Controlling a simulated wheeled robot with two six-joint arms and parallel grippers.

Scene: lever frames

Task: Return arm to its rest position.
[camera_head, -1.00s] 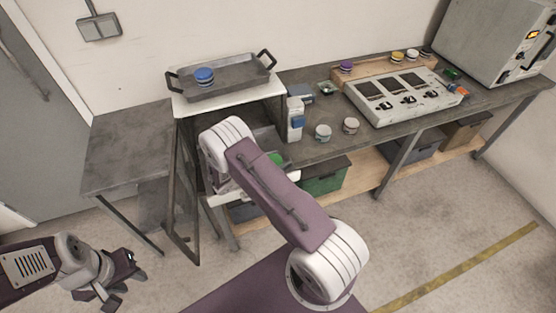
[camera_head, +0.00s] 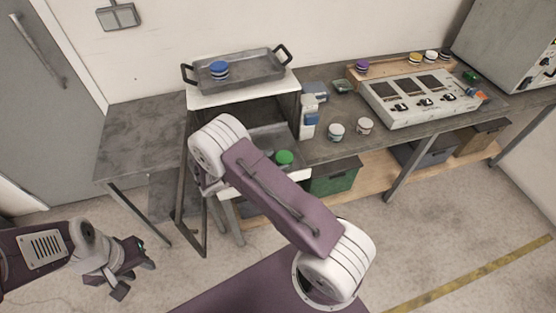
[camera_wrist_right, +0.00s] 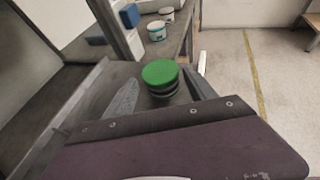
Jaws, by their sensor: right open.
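My right arm (camera_head: 285,205) reaches across the middle of the head view toward an open drawer (camera_head: 265,145) under the white-topped stand. Its gripper is hidden behind its own arm there. In the right wrist view my right gripper (camera_wrist_right: 160,92) is open, its two grey fingers apart. A stack of dark discs with a green top (camera_wrist_right: 160,76) stands in the drawer between and just beyond the fingertips; I cannot tell if they touch it. The green top (camera_head: 284,157) also shows in the head view. My left gripper (camera_head: 132,272) is at lower left, open and empty over the floor.
A grey tray (camera_head: 258,68) with a blue-topped stack (camera_head: 219,69) sits on the stand. The bench to the right holds a control panel (camera_head: 425,97), a bottle (camera_head: 309,118) and small jars (camera_head: 336,131). A bare side table (camera_head: 140,140) is at left.

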